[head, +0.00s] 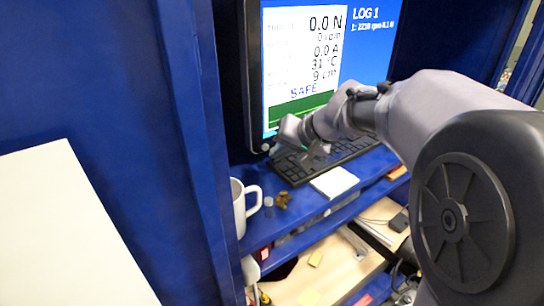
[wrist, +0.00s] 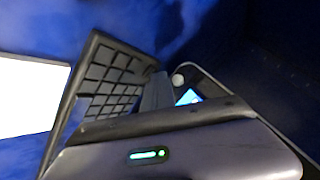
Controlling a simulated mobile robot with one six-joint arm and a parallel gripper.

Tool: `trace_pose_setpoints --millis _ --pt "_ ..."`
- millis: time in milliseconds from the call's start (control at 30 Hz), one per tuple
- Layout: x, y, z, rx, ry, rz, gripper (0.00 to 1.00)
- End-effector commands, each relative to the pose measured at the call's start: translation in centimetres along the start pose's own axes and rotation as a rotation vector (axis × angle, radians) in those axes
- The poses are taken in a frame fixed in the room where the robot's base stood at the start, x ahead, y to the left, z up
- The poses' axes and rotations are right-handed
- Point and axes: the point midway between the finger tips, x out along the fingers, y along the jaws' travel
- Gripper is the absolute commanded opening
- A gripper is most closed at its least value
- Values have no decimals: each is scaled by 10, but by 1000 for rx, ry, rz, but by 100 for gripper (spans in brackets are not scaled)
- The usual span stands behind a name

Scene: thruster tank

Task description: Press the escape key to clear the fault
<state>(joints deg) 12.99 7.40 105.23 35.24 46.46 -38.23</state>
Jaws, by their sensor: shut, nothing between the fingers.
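A black keyboard (head: 345,152) lies on the blue shelf below the monitor (head: 325,65). The monitor reads 0.0 N and SAFE, with a blue LOG 1 panel. My gripper (head: 316,152) is shut and empty, low over the left part of the keyboard and in front of the screen's lower edge. In the wrist view the keyboard (wrist: 112,72) shows tilted beside my shut fingers (wrist: 158,92). The key legends are too small to read, so I cannot single out the escape key. I cannot tell whether the fingertips touch a key.
A white pad (head: 334,182) lies in front of the keyboard. A white mug (head: 241,208) and small brown items (head: 283,200) stand left on the shelf. Blue cabinet walls (head: 190,110) close in on the left. A lower shelf (head: 320,275) holds clutter.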

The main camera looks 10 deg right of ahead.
Motion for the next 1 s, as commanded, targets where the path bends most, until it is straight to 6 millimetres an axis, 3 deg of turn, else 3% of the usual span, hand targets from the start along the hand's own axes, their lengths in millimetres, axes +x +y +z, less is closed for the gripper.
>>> trace_pose_setpoints --millis 1000 --pt "-14 -11 -10 0 0 0 0"
